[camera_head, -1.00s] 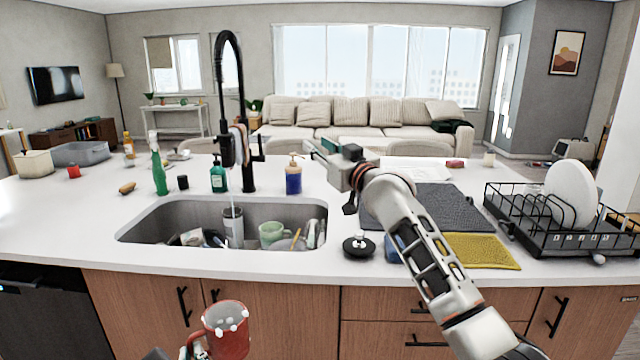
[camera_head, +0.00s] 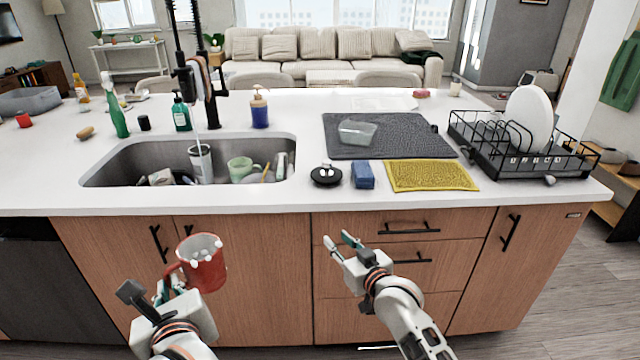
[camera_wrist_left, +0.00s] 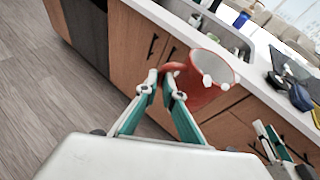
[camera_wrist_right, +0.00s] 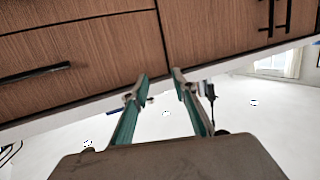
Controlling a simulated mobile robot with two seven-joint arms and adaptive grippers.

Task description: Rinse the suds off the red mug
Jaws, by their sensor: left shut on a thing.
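The red mug (camera_head: 203,266) has white suds on its rim and side. It is held upright in front of the cabinet doors, below the counter edge. My left gripper (camera_head: 172,283) is shut on its handle side; the left wrist view shows the fingertips (camera_wrist_left: 164,78) at the handle. My right gripper (camera_head: 340,248) is open and empty in front of the drawers. Its two fingers show apart in the right wrist view (camera_wrist_right: 160,90). Water runs from the black faucet (camera_head: 207,90) into the sink (camera_head: 110,172), by a grey tumbler (camera_head: 201,163).
The sink also holds a green mug (camera_head: 240,168) and other dishes. Right of it are a black stopper (camera_head: 326,175), a blue sponge (camera_head: 363,175), a yellow cloth (camera_head: 432,175), a dark mat (camera_head: 400,140) with a clear container (camera_head: 357,132), and a dish rack (camera_head: 500,150).

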